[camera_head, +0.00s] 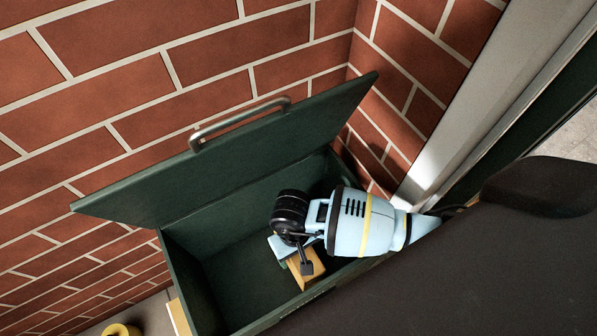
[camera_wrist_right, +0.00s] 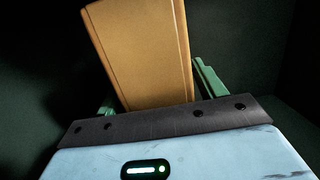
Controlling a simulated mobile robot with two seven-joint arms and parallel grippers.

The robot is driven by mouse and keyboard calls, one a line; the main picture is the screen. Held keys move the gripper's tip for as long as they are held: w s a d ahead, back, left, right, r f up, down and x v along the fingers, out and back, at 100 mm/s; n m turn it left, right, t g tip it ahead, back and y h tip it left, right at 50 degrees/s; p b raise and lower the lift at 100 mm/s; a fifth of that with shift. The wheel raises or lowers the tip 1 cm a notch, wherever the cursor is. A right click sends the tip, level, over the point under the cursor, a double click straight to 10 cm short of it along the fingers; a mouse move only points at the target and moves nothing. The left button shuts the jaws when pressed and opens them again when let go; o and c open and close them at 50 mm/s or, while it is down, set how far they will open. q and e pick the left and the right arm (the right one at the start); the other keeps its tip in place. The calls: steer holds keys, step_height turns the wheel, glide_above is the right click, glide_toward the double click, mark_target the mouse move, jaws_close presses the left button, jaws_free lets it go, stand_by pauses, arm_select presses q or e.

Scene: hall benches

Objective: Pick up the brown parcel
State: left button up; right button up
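The brown parcel (camera_head: 296,275) is in the open dark green chest (camera_head: 190,275), partly covered by my right gripper. In the right wrist view the parcel (camera_wrist_right: 145,50) is a tan box with a lengthwise seam, tilted in the picture. My right gripper (camera_head: 300,262) reaches down into the chest at the parcel. In the wrist view its two green fingers (camera_wrist_right: 158,88) stand apart, one on each side of the parcel. The parcel's near end is hidden by the gripper body. I cannot tell whether both fingers press on it. My left gripper is not in view.
The chest's lid (camera_head: 250,150) stands open, with a metal handle (camera_head: 240,117) on its edge. Red brick walls (camera_head: 130,70) rise behind and beside the chest. A yellow round object (camera_head: 121,330) lies low at the left. The chest floor left of the parcel is clear.

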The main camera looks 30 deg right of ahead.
steer(key=c, duration=1)
steer(key=shift+c, duration=0.7)
steer(key=shift+r, duration=0.15)
